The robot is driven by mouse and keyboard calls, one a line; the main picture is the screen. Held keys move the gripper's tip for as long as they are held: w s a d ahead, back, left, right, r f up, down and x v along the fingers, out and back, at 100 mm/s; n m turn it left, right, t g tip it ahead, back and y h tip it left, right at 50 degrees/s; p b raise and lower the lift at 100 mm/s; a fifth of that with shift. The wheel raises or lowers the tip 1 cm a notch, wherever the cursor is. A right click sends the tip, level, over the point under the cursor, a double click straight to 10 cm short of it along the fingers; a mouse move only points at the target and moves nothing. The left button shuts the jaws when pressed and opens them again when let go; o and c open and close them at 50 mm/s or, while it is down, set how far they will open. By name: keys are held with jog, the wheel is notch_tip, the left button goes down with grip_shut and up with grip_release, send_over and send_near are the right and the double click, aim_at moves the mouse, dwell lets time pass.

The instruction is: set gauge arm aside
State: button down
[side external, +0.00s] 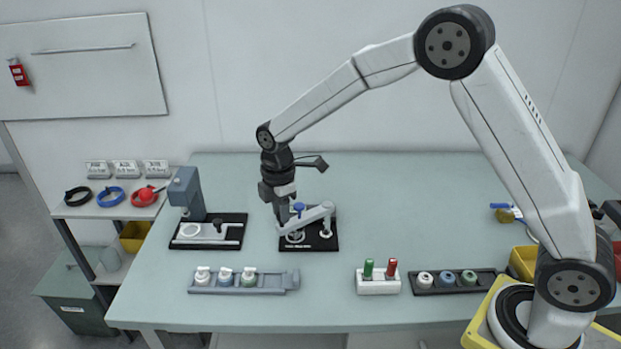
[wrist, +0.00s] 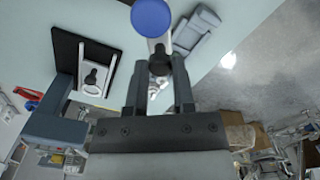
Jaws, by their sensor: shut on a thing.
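The gauge arm (side external: 315,215) is a pale grey bar with a blue knob (side external: 298,207), over a black base plate (side external: 326,243) near the table's middle. My gripper (side external: 284,216) points down at the arm's left end and is shut on it. In the wrist view the blue knob (wrist: 152,17) shows as a round disc just beyond the fingertips (wrist: 160,68). A dark piece sits between the fingers there. The exact contact is partly hidden, and I cannot tell whether the arm is lifted or resting on its base.
A press-like fixture (side external: 187,192) on a black plate stands to the left. A grey rack (side external: 238,290) with several capped bottles lies in front. A white block (side external: 378,286) holds green and red pieces, beside a dark tray (side external: 482,287).

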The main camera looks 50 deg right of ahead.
jog(key=s+d+n, duration=0.3)
jog(key=s+n, duration=0.8)
jog(key=shift+d, duration=0.25)
dwell(0.3)
jog(key=shift+c, duration=2.2)
grip_release()
jog(key=shift+s, duration=0.1)
jog(key=shift+r, duration=0.1)
notch_tip(320, 180, up, 8)
jog(key=shift+d+f, duration=0.1)
jog(key=shift+f, duration=0.1)
